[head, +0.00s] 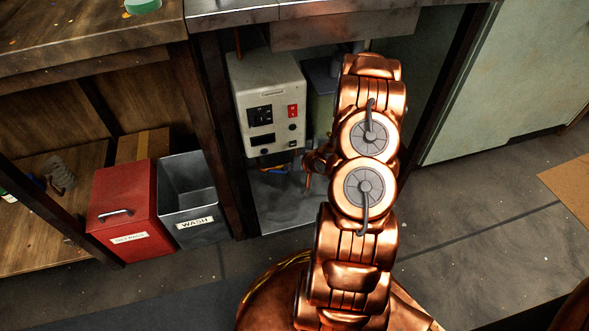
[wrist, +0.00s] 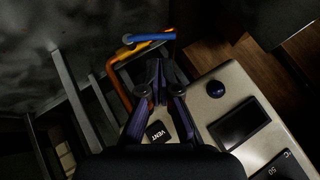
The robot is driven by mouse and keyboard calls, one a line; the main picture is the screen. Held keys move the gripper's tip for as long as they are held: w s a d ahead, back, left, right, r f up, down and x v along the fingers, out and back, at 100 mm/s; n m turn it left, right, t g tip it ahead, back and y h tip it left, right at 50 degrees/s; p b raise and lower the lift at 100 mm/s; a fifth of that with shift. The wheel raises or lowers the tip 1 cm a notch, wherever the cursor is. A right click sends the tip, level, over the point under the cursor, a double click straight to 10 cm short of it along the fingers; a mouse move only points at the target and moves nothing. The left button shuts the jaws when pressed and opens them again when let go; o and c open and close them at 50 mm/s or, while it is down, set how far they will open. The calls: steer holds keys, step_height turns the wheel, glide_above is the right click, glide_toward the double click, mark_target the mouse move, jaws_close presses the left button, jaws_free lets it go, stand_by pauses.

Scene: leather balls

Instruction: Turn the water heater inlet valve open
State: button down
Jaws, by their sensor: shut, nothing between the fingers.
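The pale water heater (head: 265,100) hangs under the counter in the head view. Its casing (wrist: 247,75) fills the lower right of the wrist view. A blue lever (wrist: 148,40), which looks like the valve handle, lies along an orange-copper pipe (wrist: 122,88) beside the heater. My gripper (wrist: 159,64) is shut and empty. In the wrist view its fingertips appear just below the lever; I cannot tell if they touch it.
A red bin (head: 122,208) and a grey WASH bin (head: 188,190) stand left of the alcove. A dark post (head: 217,130) borders it.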

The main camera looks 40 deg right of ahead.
mark_target(274, 172)
steer(key=b+x, duration=0.2)
steer(key=x, duration=0.5)
steer(key=shift+s+f+b, duration=0.1)
steer(key=shift+b, duration=0.3)
steer(key=shift+w+f, duration=0.3)
steer(key=shift+w, duration=0.15)
steer(key=shift+w+a+f+n+g+h, duration=0.2)
steer(key=shift+a+n+g+h, duration=0.15)
steer(key=shift+h, duration=0.35)
steer(key=shift+a+f+g+h, duration=0.35)
steer(key=shift+a+h, duration=0.05)
steer(key=shift+h, duration=0.2)
steer(key=shift+w+a+f+p, duration=0.2)
steer(key=shift+a+f+p, duration=0.1)
steer(key=shift+p, duration=0.75)
steer(key=shift+f+p, duration=0.3)
